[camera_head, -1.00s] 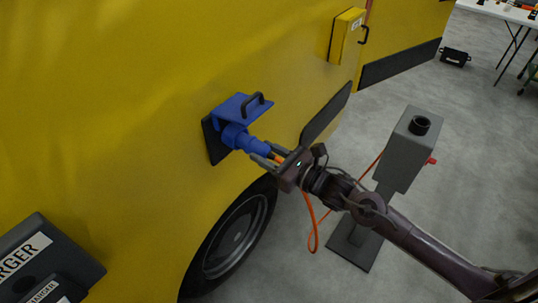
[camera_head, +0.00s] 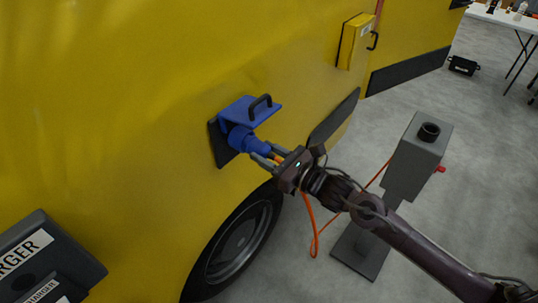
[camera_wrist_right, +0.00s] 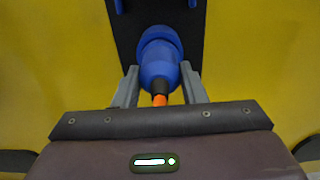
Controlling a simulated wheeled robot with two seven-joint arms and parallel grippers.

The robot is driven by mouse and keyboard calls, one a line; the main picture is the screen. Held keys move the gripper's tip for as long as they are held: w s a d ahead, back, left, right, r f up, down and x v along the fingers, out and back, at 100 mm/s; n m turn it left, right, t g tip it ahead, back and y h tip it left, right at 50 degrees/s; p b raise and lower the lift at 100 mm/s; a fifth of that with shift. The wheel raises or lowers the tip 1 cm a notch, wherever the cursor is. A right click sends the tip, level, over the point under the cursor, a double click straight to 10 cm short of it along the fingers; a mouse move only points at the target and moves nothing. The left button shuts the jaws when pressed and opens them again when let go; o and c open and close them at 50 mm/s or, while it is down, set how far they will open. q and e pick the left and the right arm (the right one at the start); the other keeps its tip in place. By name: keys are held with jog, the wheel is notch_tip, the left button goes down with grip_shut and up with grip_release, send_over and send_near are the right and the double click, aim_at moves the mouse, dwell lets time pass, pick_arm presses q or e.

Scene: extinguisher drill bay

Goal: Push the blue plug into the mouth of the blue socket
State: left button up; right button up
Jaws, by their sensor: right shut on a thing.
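The blue plug (camera_head: 259,147) is held nose-first at the blue socket (camera_head: 237,134) on the yellow vehicle side. Its front end is hidden in or against the socket mouth; how deep it sits I cannot tell. My right gripper (camera_head: 268,157) is shut on the plug's rear part. In the right wrist view, its two fingers (camera_wrist_right: 159,76) flank the plug (camera_wrist_right: 160,62), which looks lined up with the socket ring (camera_wrist_right: 158,37). An orange cable (camera_wrist_right: 160,100) leaves the plug's back. The left gripper is out of view.
A blue flap (camera_head: 245,111) with a black handle stands out above the socket. A wheel (camera_head: 240,245) is below. A grey post (camera_head: 415,160) stands right of my arm, with the orange cable (camera_head: 315,225) hanging between. A charger box (camera_head: 60,250) is at lower left.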

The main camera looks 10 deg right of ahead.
jog(key=shift+w+a+r, duration=0.1)
jog(key=shift+w+a, duration=0.05)
jog(key=shift+w, duration=0.05)
jog(key=o, duration=1.2)
jog(key=shift+c, duration=0.2)
jog(key=shift+s+f, duration=0.2)
jog(key=b+v, duration=0.2)
jog(key=v, duration=0.4)
jog(key=shift+d, duration=0.2)
jog(key=shift+s+d+r, duration=0.15)
jog(key=shift+s+d, duration=0.25)
jog(key=shift+s, duration=0.15)
